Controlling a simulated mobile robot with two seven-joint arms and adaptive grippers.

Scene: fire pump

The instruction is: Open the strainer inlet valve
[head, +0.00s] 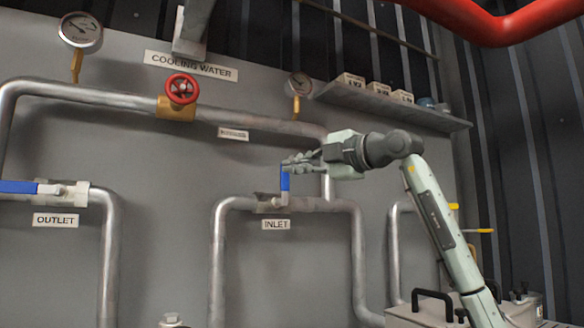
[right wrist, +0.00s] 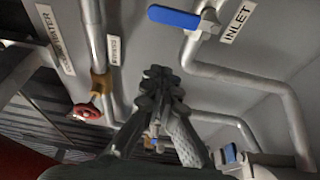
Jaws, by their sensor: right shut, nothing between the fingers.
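The inlet valve's blue lever (head: 285,179) stands upright, across its horizontal pipe, above the INLET label (head: 276,224). The same lever (right wrist: 174,17) shows at the top of the right wrist view, beside its valve body and label. My right gripper (head: 288,160) comes in from the right, and its fingertips overlap the lever's top end in the head view. In the right wrist view the fingers (right wrist: 159,74) are closed together with nothing between them, and the lever lies beyond the tips. I cannot tell whether they touch it. My left gripper is out of view.
The outlet valve's blue lever (head: 19,187) lies along its pipe at the left. A red handwheel (head: 181,89) sits on the upper bypass pipe. A shelf with small boxes (head: 392,104) is above my right arm. A thick red pipe (head: 480,22) crosses the top right.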

